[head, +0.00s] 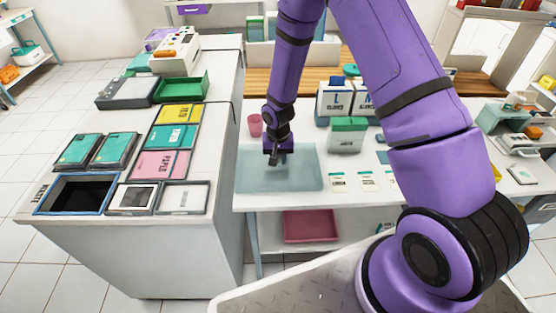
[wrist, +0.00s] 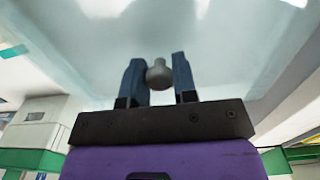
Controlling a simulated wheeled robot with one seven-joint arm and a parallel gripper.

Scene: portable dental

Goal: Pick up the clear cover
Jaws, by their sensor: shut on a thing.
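The clear cover (head: 302,172) is a pale see-through sheet or lid with a small knob, at the left end of the white table in the head view. In the wrist view the cover (wrist: 230,50) fills most of the upper picture. Its grey knob (wrist: 159,74) sits between my two fingers. My gripper (head: 276,156) points down over the middle of the cover and is shut on the knob; it also shows in the wrist view (wrist: 159,84). I cannot tell whether the cover is touching the table or raised.
A pink cup (head: 255,125) stands just behind the cover. A white box with a green top (head: 347,135) and several small cards (head: 338,182) are to its right. The left counter (head: 222,170) with trays and folders stands close on the left. A red tray (head: 310,226) is on the shelf below.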

